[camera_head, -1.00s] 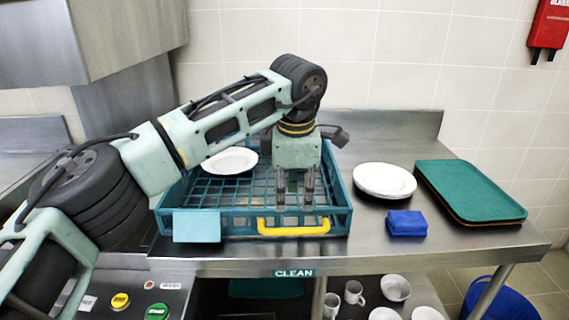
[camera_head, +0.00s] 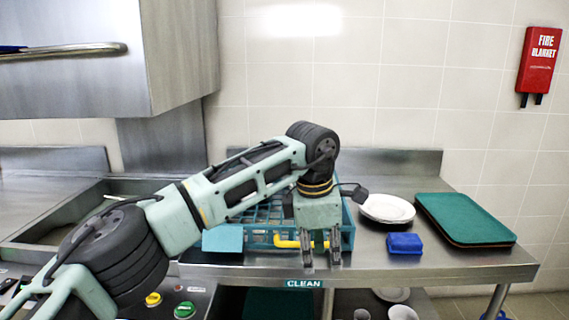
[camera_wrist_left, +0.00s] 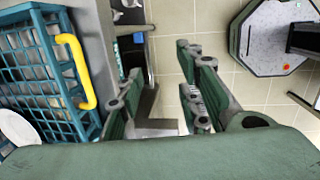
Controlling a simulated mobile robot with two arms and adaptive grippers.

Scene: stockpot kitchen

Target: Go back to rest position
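My left gripper (camera_head: 321,262) hangs pointing down at the front of the teal dish rack (camera_head: 262,243), in front of its yellow handle (camera_head: 288,242) in the head view. Its two fingers are apart with nothing between them. In the left wrist view the open fingers (camera_wrist_left: 160,108) hang above the floor, with the rack and its yellow handle (camera_wrist_left: 78,72) to the left. A white plate (camera_wrist_left: 18,126) shows in the rack there; in the head view my arm hides much of the rack. My right gripper is in neither view.
White plates (camera_head: 388,209), a blue block (camera_head: 404,243) and teal trays (camera_head: 466,219) stand right of the rack on the steel counter (camera_head: 450,262). Dishes (camera_head: 392,294) sit on the shelf below. A steel hood (camera_head: 178,55) is at upper left.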

